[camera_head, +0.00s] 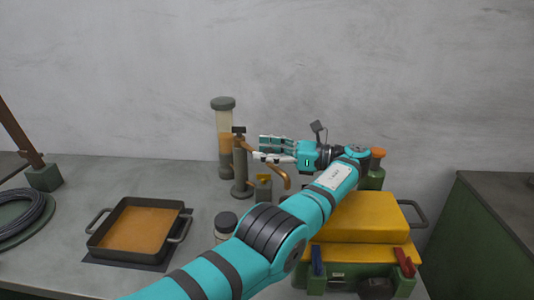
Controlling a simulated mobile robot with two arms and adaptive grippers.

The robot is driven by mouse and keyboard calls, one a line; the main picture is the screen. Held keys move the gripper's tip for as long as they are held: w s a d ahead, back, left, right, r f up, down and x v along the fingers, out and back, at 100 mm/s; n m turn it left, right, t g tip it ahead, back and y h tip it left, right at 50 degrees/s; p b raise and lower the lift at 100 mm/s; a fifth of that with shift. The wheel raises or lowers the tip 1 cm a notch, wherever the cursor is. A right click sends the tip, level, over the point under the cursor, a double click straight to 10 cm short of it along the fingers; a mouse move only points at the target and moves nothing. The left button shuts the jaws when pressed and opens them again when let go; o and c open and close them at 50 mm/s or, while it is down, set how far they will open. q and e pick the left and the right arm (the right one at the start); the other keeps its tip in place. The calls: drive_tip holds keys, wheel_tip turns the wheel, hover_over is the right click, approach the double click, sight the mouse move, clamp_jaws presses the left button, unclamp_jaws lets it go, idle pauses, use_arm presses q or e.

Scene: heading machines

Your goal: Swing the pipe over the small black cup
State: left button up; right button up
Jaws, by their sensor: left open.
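A copper-coloured pipe (284,182) comes off a dark grey post (241,179) and bends down at its free end. My left gripper (262,149) is open, with its fingers pointing left across the pipe; they hide part of it. I cannot tell whether they touch it. A small dark cup-like holder (264,190) with something yellow at its top stands below the pipe, just left of the bend. A small jar with a black lid (226,220) stands nearer, partly behind my left arm. My right gripper is not in view.
A tall cylinder (224,150) stands behind the post. A square pan (140,229) with orange contents lies left. A green-and-yellow machine (360,215) and an orange-capped bottle (375,175) stand right. A coiled cable (22,212) lies far left. Bare bench separates pan and post.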

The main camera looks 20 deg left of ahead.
use_arm(q)
drive_tip(key=r, duration=0.9)
drive_tip(key=shift+d+r, duration=0.2)
drive_tip(key=shift+c, duration=0.4)
